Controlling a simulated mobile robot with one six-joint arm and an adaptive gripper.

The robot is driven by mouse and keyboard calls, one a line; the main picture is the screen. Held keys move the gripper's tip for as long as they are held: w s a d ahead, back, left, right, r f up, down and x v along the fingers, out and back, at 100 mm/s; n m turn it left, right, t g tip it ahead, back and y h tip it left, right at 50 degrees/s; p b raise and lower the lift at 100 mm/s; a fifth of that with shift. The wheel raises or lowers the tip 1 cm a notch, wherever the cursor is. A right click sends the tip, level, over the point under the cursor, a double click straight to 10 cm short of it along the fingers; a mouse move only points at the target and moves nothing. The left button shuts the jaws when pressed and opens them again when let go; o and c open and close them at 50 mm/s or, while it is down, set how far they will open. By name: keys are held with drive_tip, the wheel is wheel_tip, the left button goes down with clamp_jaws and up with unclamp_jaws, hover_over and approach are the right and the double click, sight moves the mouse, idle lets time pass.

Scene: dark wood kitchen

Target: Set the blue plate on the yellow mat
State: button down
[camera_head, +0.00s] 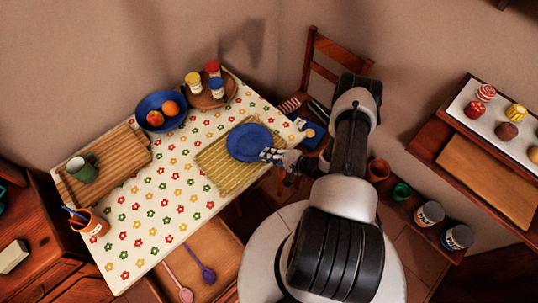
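The flowered tablecloth (155,200) is clear left of the mat. A blue bowl of fruit (161,103), a round tray with several jars (224,99), a cutting board with a green mug (83,169) and a utensil pot (90,224) stand around. A chair (337,55) stands behind.

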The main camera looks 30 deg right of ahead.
drive_tip(key=c, duration=2.1)
unclamp_jaws()
